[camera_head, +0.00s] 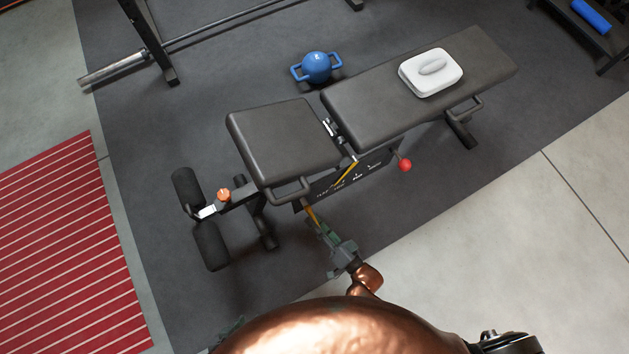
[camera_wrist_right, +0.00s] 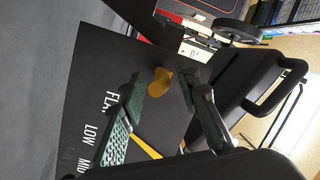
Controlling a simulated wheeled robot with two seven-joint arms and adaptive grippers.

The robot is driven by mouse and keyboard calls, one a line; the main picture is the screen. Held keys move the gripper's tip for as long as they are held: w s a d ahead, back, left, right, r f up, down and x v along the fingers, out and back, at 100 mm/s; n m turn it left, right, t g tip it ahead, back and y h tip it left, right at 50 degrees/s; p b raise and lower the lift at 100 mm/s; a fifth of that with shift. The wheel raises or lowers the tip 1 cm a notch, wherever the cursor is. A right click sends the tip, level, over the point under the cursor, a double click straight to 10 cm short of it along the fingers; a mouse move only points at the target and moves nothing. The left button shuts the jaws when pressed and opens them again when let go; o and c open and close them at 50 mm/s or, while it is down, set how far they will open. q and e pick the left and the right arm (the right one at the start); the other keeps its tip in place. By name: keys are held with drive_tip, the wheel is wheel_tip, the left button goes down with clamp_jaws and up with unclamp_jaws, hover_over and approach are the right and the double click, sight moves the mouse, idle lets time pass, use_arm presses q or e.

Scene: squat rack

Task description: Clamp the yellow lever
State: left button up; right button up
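The yellow lever (camera_head: 311,214) is on the side of the grey bench, by the black label panel (camera_head: 357,178). My right gripper (camera_head: 322,229) is at the lever's lower end. In the right wrist view, the right gripper (camera_wrist_right: 172,98) has its green fingers apart, with the yellow lever end (camera_wrist_right: 160,82) showing between the fingertips. I cannot tell whether either finger touches it. Another yellow strip (camera_wrist_right: 145,147) shows between the fingers, lower down. My left gripper (camera_head: 228,330) shows only as a dark bit at the bottom left, mostly hidden by my copper body.
The bench seat (camera_head: 285,140) and backrest (camera_head: 375,100) lie above the lever. A white case (camera_head: 418,80) rests on the backrest. A red knob (camera_head: 405,165) is right of the panel. Foam rollers (camera_head: 210,246) stand at left.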

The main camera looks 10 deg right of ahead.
drive_tip(key=shift+w+a, duration=0.2)
drive_tip(key=shift+w, duration=0.1)
drive_tip(key=shift+c, duration=0.4)
clamp_jaws()
drive_tip(key=shift+d, duration=0.1)
